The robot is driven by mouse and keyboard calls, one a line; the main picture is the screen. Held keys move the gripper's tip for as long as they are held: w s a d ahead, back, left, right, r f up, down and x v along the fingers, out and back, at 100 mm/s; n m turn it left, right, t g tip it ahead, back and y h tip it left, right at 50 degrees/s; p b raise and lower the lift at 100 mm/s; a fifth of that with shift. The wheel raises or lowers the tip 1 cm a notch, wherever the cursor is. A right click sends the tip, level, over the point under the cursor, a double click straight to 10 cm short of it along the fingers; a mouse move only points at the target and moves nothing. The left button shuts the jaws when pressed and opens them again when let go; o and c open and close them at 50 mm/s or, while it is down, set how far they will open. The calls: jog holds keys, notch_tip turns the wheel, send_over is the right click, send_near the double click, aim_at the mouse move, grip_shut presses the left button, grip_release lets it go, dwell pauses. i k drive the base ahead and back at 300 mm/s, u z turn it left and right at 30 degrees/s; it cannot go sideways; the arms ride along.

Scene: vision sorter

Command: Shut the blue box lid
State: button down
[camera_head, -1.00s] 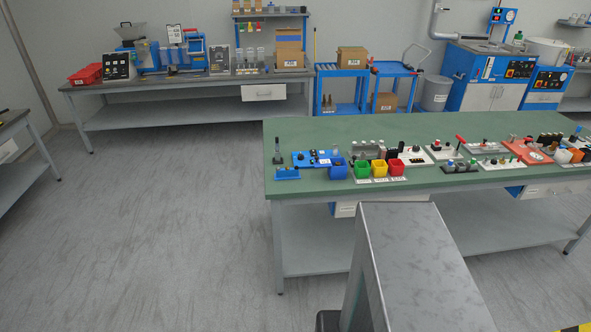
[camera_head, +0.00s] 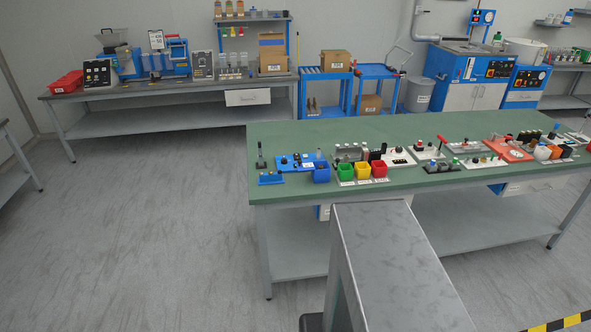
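A small blue open-looking box (camera_head: 321,172) stands on the green-topped table, at the left end of a row with a green bin (camera_head: 345,171), a yellow bin (camera_head: 362,170) and a red bin (camera_head: 379,168). A flat blue panel (camera_head: 294,162) lies just left of it, with small dark parts on top. The parts are too small to tell which one is the blue box lid or how it stands. My gripper is not in view.
A back bench (camera_head: 150,88) holds machines and cartons. Blue carts (camera_head: 326,75) stand behind the table. Grey floor (camera_head: 150,230) is open at left.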

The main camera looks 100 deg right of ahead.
aim_at(301, 165)
jog(key=k, duration=0.95)
jog(key=z, duration=1)
jog(key=i, duration=0.4)
jog(key=u, duration=0.4)
